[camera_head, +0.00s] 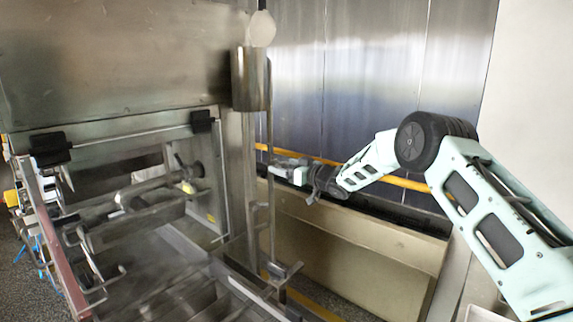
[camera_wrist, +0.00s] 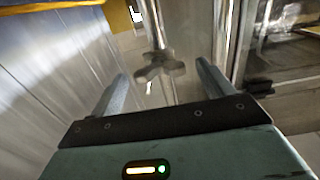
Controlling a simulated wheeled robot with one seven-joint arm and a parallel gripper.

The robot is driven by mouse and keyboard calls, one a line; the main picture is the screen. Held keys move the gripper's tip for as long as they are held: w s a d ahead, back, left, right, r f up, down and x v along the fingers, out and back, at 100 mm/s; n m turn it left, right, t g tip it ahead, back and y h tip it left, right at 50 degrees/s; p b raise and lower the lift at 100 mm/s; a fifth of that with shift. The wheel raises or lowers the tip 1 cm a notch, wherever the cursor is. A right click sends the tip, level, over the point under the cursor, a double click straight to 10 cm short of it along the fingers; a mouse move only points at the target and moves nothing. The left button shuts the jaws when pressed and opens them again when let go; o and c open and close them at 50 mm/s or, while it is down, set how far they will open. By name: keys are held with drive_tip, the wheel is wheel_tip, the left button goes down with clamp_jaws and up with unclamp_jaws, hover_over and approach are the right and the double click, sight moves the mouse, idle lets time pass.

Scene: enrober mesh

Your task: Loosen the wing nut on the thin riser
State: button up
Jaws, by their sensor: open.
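The wing nut (camera_wrist: 158,67) is a dull metal piece with spread lobes on the thin riser (camera_wrist: 151,22), a slim upright metal rod. In the wrist view it sits between my two fingertips, with a gap to each finger. In the head view the thin riser (camera_head: 270,125) stands right of the machine's post, and my gripper (camera_head: 277,167) reaches it from the right. My gripper is open and holds nothing. In the head view I cannot make out the wing nut apart from the gripper.
The steel machine (camera_head: 110,60) with its open frame fills the left. A metal cylinder (camera_head: 250,79) hangs at the riser's top. A yellow rail (camera_head: 400,182) and a beige trough wall (camera_head: 350,250) run behind and below my arm. Steel panels (camera_head: 375,80) stand behind.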

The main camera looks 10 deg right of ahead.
drive_tip(key=c, duration=1)
drive_tip(key=shift+f+n+b, duration=0.15)
drive_tip(key=shift+n+b, duration=0.15)
drive_tip(key=shift+b, duration=0.4)
drive_tip(key=shift+a+f+n+b, duration=0.1)
drive_tip(key=shift+n+b, duration=4.2)
drive_tip(key=shift+b, duration=0.95)
drive_tip(key=shift+a+f+n+b, duration=0.1)
drive_tip(key=shift+n+b, duration=4.2)
drive_tip(key=shift+b, duration=0.95)
drive_tip(key=shift+r, duration=0.1)
